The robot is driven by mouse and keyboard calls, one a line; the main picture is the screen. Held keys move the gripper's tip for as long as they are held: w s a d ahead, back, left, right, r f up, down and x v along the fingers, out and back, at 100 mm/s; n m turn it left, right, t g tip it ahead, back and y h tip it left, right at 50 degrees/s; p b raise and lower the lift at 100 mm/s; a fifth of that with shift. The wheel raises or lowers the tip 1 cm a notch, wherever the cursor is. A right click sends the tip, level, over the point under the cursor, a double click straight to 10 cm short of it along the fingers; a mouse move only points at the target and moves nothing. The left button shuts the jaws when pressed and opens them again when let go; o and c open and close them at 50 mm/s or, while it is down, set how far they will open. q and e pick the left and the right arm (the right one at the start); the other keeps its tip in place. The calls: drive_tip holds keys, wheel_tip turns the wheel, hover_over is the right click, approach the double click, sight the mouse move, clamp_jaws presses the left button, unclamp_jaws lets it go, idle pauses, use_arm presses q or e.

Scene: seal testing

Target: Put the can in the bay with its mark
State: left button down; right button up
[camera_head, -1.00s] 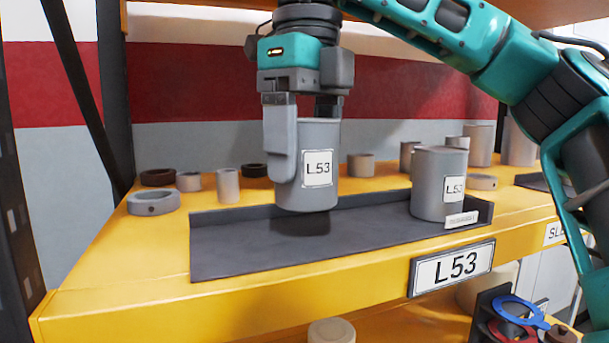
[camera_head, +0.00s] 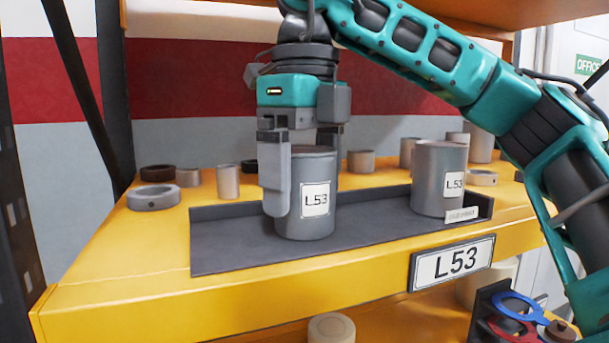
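A grey can (camera_head: 305,200) with a white L53 label stands upright on the dark grey tray-like bay (camera_head: 225,245) on the yellow shelf. The bay's front sign (camera_head: 458,262) also reads L53. My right gripper (camera_head: 303,170) is around this can from above, with one finger at its left front and the other behind its right side. The fingers look spread, slightly clear of the can. A second grey can (camera_head: 430,180) marked L53 stands at the bay's right end, with a small tag in front. My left gripper is out of view.
Rings and short cylinders stand behind the bay, including a grey ring (camera_head: 153,197) and a small cylinder (camera_head: 228,181). More grey cans stand at the back right. The bay floor between the two cans is clear.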

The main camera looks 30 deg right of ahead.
drive_tip(key=shift+o, duration=0.8)
drive_tip(key=shift+r, duration=0.1)
drive_tip(key=shift+r, duration=3.85)
